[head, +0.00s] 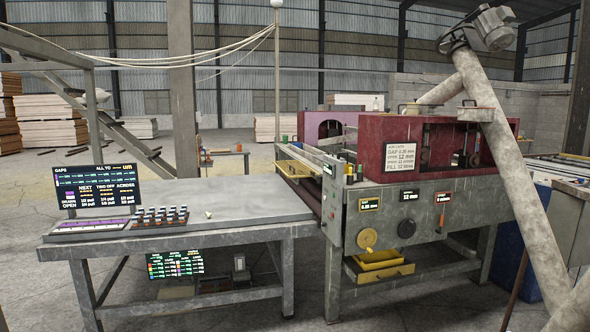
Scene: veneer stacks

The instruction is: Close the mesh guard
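A yellow-edged frame (293,168) lies at the infeed side of the grey and dark red machine (390,215), beside its rollers. It may be the mesh guard, but it is too small to make out any mesh or to tell whether it stands open or shut. Neither of my grippers shows in the head view.
A grey metal table (220,209) stands left of the machine, with a dark display (98,190) and a rack of small pieces (160,217) on it; its middle is largely bare. A thick slanted pipe (510,180) crosses the right side in front of the machine. Board stacks stand behind.

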